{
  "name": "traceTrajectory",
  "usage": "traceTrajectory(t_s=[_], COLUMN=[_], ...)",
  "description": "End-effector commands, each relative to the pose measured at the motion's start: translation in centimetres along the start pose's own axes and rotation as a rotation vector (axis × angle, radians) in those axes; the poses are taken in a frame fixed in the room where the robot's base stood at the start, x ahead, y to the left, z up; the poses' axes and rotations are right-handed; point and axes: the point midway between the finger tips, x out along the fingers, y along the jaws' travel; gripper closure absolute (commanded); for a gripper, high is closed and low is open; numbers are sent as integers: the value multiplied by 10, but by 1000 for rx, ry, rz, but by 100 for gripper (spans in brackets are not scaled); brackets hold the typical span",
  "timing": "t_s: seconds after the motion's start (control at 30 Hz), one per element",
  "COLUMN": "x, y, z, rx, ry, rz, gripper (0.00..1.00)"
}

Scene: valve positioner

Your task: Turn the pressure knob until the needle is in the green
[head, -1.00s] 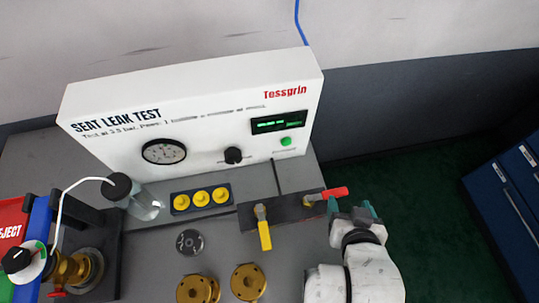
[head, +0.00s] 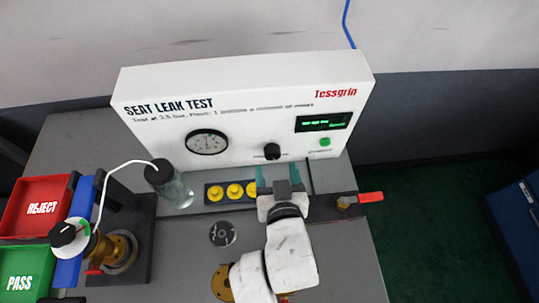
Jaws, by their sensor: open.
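The pressure knob (head: 272,151) is a black round knob low on the front of the white test panel (head: 160,90). The pressure gauge (head: 206,142) is a dark-rimmed dial left of it with a pale face. Its needle and any green band are too small to read. My gripper (head: 279,172) is open, with teal fingertips pointing at the panel. It is just below the knob in the picture, with the fingers to either side of it. The gap between fingers and knob looks empty, and I cannot tell how far apart they are in depth.
A yellow-plug tray (head: 213,201) lies left of my gripper. A clear bottle (head: 175,190) with a white tube stands further left. A red-handled valve (head: 368,197) is at right. A green button (head: 324,142) and lit display (head: 323,122) are on the panel's right.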

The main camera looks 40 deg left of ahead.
Motion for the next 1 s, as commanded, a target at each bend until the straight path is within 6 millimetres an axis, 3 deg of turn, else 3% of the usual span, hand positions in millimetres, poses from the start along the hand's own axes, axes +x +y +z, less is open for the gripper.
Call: traceTrajectory(t_s=[0.2, 0.43, 0.83, 1.0], x=[33, 57, 63, 63], y=[0, 0, 0, 0], z=[-1, -1, 0, 0], rx=[-1, -1, 0, 0], ry=[0, 0, 0, 0], rz=[0, 0, 1, 1], gripper=[31, 31, 31, 48])
